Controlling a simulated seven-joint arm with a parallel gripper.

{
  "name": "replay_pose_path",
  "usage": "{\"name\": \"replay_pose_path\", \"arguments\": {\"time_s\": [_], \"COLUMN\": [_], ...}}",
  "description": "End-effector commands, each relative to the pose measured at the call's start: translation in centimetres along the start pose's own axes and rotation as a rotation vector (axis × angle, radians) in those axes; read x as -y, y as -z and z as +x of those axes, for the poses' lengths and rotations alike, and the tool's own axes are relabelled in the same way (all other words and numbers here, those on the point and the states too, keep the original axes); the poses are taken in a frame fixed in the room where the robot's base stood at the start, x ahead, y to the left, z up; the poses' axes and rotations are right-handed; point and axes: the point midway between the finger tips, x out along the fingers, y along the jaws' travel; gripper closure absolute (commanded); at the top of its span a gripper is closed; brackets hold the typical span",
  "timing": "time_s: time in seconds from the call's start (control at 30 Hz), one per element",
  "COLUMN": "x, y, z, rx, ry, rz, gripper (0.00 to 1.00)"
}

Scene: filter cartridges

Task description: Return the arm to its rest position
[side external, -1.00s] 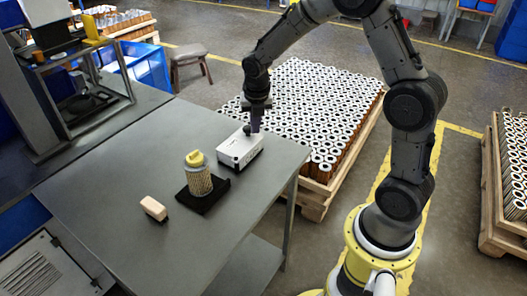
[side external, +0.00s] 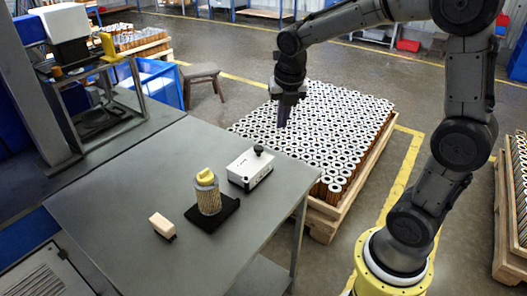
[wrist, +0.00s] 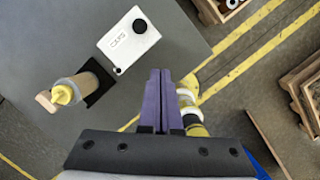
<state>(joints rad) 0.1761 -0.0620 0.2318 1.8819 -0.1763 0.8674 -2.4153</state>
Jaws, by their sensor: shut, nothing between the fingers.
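My gripper (side external: 286,108) is raised in the air, to the right of and above the white box in the side view. In the wrist view its two purple fingers (wrist: 160,100) are together with nothing between them. The white box (side external: 245,172) with a black knob on top sits on the grey table (side external: 130,225); it also shows in the wrist view (wrist: 118,46).
A pale block (side external: 162,224) lies on the table left of the cartridge. A pallet of many cartridges (side external: 345,125) stands on the floor behind the table. A machine frame (side external: 95,100) stands at the table's far left, with a stool (side external: 202,78) beyond.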

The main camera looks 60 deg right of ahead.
Motion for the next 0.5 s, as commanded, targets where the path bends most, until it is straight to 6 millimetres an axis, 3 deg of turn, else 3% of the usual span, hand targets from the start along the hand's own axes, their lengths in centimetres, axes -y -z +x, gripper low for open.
{"name": "replay_pose_path", "arguments": {"time_s": [0.17, 0.3, 0.5], "x": [0.1, 1.3, 3.1], "y": [2.3, 5.6, 10.0], "z": [-5.1, -8.2, -10.3], "rx": [0.081, 0.099, 0.056], "ry": [-0.090, -0.177, -0.282], "rz": [0.015, 0.250, 0.676], "gripper": [1.00, 1.00, 1.00]}}
